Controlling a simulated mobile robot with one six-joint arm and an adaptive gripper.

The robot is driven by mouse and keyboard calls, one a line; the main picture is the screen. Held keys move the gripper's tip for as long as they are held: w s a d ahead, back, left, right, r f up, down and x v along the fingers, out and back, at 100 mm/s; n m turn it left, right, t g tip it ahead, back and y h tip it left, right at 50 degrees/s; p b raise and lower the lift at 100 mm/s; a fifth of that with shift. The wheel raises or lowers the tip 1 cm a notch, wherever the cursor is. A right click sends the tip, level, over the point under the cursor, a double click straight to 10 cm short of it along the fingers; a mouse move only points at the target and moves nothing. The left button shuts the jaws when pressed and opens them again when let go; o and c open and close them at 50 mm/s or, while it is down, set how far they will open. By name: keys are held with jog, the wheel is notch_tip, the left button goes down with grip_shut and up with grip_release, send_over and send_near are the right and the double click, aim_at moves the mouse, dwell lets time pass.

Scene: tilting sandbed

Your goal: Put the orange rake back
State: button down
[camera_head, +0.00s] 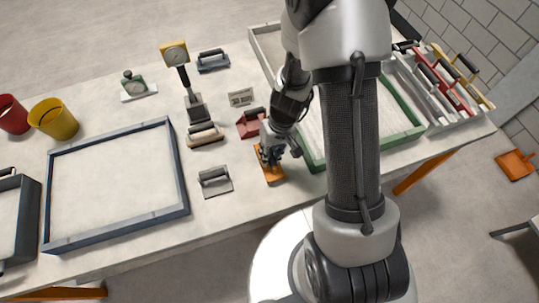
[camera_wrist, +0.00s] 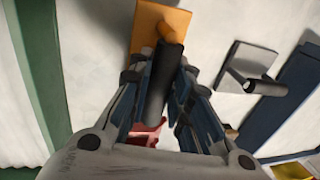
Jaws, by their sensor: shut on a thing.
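The orange rake (camera_head: 272,172), a flat orange plate with a dark handle, is at the table's front, between a grey float and the green-framed tray. In the wrist view the rake's orange plate (camera_wrist: 157,22) lies ahead of my gripper, with its dark handle pointing back between the fingers. My gripper (camera_head: 271,152) is shut on the handle, pointing down; it also shows in the wrist view (camera_wrist: 163,90). My arm partly covers the rake in the head view. I cannot tell whether the plate touches the table.
A grey float (camera_head: 215,181) is close left of the rake; a red tool (camera_head: 251,123) lies behind it. The green-framed tray (camera_head: 313,163) is close right. A rack (camera_head: 412,93) with red and yellow tools stands at the right end. A blue-framed tray (camera_head: 182,183) is left.

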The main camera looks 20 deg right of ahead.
jog(key=shift+f, duration=0.1)
jog(key=c, duration=1.5)
grip_release()
jog(key=shift+o, duration=0.2)
